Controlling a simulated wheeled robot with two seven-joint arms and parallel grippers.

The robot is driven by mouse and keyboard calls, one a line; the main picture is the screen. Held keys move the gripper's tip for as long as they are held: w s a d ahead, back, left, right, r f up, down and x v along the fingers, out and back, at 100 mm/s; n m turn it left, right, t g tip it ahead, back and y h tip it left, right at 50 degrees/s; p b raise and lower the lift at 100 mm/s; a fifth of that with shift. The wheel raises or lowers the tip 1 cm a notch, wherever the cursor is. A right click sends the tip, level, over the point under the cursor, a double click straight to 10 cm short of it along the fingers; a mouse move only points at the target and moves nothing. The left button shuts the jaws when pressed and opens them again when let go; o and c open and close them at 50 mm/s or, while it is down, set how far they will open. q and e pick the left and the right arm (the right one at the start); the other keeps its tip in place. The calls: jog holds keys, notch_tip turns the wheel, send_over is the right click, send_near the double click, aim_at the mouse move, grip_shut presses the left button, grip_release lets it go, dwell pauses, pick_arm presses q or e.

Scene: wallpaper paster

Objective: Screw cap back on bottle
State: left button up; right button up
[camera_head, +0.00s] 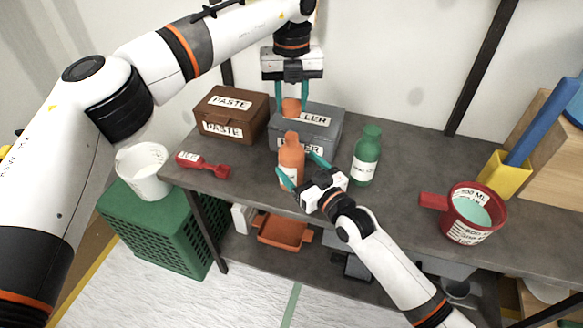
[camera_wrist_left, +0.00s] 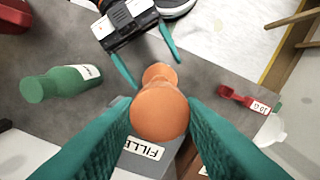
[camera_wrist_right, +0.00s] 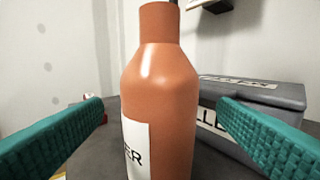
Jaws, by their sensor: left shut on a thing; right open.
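The orange bottle (camera_head: 291,158) stands upright near the front edge of the grey bench; its neck shows bare in the head view. In the right wrist view the bottle (camera_wrist_right: 160,90) stands between the two fingers. My right gripper (camera_head: 301,171) is open around the bottle's body, with gaps on both sides. My left gripper (camera_head: 291,108) points down and is shut on the orange cap (camera_head: 291,105), above and apart from the bottle in the head view. In the left wrist view the cap (camera_wrist_left: 158,112) sits between the fingertips and partly hides the bottle (camera_wrist_left: 158,72).
A grey FILLER box (camera_head: 325,122) stands close behind the bottle. A brown PASTE box (camera_head: 232,105) is to its left, a red scoop (camera_head: 203,165) lies in front. A green bottle (camera_head: 367,155) stands to the right. A red measuring cup (camera_head: 465,228) is farther right.

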aim_at(292, 136)
jog(key=shift+x, duration=1.75)
jog(key=shift+c, duration=0.5)
jog(key=c, duration=1.4)
pick_arm(q)
jog(key=shift+f, duration=2.5)
jog(key=shift+f, duration=0.9)
jog(key=shift+f, duration=0.55)
